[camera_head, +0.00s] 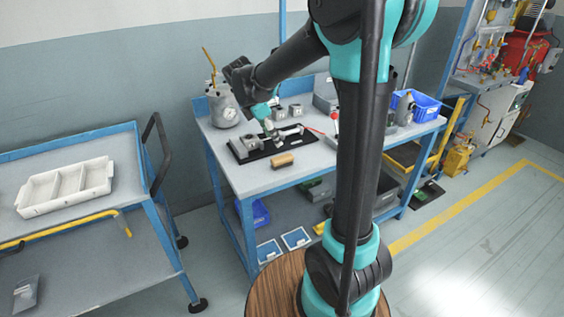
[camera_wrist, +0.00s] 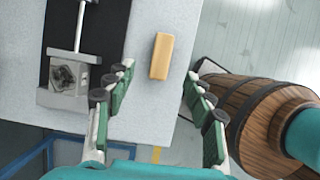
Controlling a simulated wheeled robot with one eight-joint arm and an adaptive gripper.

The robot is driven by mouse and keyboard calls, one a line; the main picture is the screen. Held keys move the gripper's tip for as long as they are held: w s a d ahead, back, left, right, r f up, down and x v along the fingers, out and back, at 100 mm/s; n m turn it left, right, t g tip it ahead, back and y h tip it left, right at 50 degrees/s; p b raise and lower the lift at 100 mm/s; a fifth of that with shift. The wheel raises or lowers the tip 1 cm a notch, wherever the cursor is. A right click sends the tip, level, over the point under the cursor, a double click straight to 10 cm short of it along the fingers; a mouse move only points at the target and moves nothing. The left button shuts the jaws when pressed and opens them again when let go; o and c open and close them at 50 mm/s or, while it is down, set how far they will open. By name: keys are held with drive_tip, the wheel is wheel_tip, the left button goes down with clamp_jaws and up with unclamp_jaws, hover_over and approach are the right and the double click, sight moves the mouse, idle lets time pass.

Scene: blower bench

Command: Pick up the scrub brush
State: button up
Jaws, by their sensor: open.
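The scrub brush (camera_head: 282,161) is a small tan-brown block lying near the front edge of the blue-framed bench, just in front of the black mat. In the wrist view the brush (camera_wrist: 161,56) shows its tan top, lying lengthwise beyond the fingertips and between their lines. My gripper (camera_head: 270,128) hangs over the bench behind the brush, above the mat area. In the wrist view my gripper (camera_wrist: 162,82) has its green-padded fingers spread wide, with nothing between them. Its height above the bench is hard to judge.
A black mat (camera_head: 259,153) with a metal clamp-like fixture (camera_head: 247,147) lies beside the brush. A grey pot with a gauge (camera_head: 224,108) stands at the back left. A blue crate (camera_head: 417,106) is at the right end. A cart with a white tray (camera_head: 66,186) stands left.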

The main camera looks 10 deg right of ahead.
hover_over(282, 157)
drive_tip(key=a, duration=0.2)
wheel_tip(282, 157, down, 5)
drive_tip(key=shift+s+d+f, duration=0.1)
drive_tip(key=shift+s+d, duration=0.05)
drive_tip(key=shift+s+x, duration=0.15)
drive_tip(key=shift+x, duration=1.25)
drive_tip(key=shift+s+x, duration=0.2)
drive_tip(key=shift+x, duration=1.2)
drive_tip(key=shift+f, duration=0.1)
clamp_jaws()
wheel_tip(282, 157, up, 20)
